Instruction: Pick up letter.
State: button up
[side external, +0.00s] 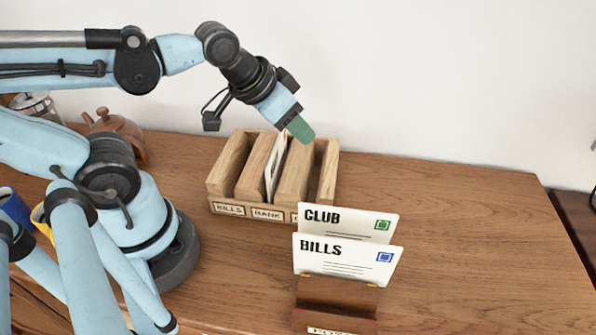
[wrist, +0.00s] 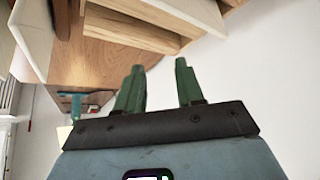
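Two white letters stand upright in a small wooden holder (side external: 336,293) at the front: one marked CLUB with a green stamp (side external: 350,221), and in front of it one marked BILLS with a blue stamp (side external: 347,261). Another white letter (side external: 275,168) stands in a slot of the wooden sorter (side external: 233,165), mostly hidden by the dividers. My gripper (side external: 301,130) is above the sorter's back, away from the two front letters. In the wrist view its green fingers (wrist: 159,88) are apart, with nothing between them.
The sorter's slots are labelled BILLS, BANK and one partly hidden. A brown teapot (side external: 117,133), a glass jar (side external: 37,107), and blue (side external: 13,206) and yellow (side external: 42,221) mugs are at the left. The wooden top (side external: 470,240) is clear at right; a white wall (side external: 430,80) is behind.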

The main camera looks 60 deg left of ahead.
jog(key=s+d+r+m+g+h, duration=0.1)
jog(key=d+m, duration=0.1)
jog(key=d, duration=0.3)
jog(key=s+d+r+m+g+h, duration=0.1)
jog(key=s+d+r+m, duration=0.1)
jog(key=d, duration=0.3)
jog(key=m+g, duration=0.2)
jog(key=m, duration=0.2)
send_near(346, 241)
jog(key=shift+h, duration=0.4)
jog(key=shift+a+x, duration=0.15)
jog(key=shift+x, duration=2.15)
jog(key=shift+a+x, duration=0.2)
jog(key=shift+x, duration=2.95)
jog(key=shift+f, duration=0.25)
grip_shut()
